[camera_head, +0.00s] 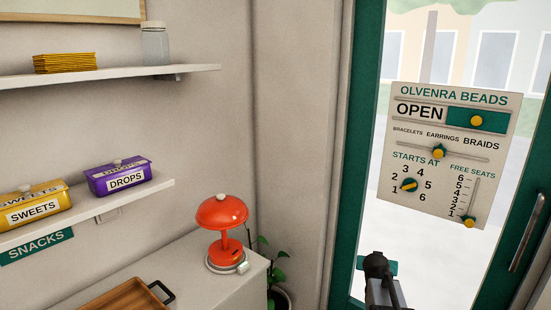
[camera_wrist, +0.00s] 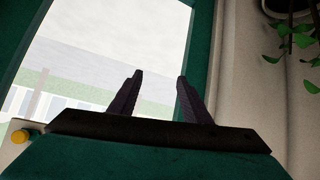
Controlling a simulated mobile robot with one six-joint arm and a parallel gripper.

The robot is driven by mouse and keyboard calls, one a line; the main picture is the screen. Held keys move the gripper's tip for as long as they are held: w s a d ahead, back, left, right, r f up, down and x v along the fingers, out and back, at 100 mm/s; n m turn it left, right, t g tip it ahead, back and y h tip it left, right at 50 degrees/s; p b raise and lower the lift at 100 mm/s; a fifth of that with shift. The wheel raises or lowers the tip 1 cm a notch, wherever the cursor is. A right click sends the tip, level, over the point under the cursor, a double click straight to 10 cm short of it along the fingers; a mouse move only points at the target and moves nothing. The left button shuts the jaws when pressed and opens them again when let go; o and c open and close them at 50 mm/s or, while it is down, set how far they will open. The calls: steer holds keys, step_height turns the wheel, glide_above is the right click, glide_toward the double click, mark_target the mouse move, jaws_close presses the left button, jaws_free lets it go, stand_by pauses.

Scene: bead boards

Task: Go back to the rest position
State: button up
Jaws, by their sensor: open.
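My gripper (camera_wrist: 158,84) is open and empty in the wrist view, its two dark fingers apart in front of the glass door. In the head view my gripper (camera_head: 376,262) shows as a dark end at the bottom, below and left of the bead board (camera_head: 400,208). It is apart from the board there. A yellow knob (camera_wrist: 20,136) at the board's edge shows at the lower left of the wrist view.
The green door frame (camera_head: 362,150) and a door handle (camera_head: 529,232) flank the glass. An orange lamp (camera_head: 222,218) and a wooden tray (camera_head: 122,297) stand on the counter at left. Shelves hold a purple DROPS box (camera_head: 118,180) and a yellow SWEETS box (camera_head: 35,205). A plant (camera_head: 277,272) stands beside the counter.

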steer(key=s+a+f+n+g+y, duration=0.15)
steer(key=s+a+f, duration=0.25)
steer(key=s+f, duration=0.55)
steer(key=s+a+f+g, duration=0.3)
steer(key=s+a+f, duration=0.25)
steer(key=f, duration=0.65)
steer(key=s+a+f+n+g+y, duration=0.1)
steer(key=s+a+f+g, duration=0.25)
steer(key=s+f, duration=0.55)
steer(key=s+a+f+g, duration=0.2)
steer(key=s, duration=0.7)
steer(key=s+a+f+n+g+y, duration=0.1)
steer(key=s+a+f+g, duration=0.1)
steer(key=s, duration=0.7)
steer(key=s+a+f+n+g+y, duration=0.1)
steer(key=s+a+f+g, duration=0.1)
steer(key=s, duration=0.7)
steer(key=shift+a+f+g, duration=0.4)
steer(key=shift+a+f, duration=0.2)
steer(key=shift+f, duration=0.35)
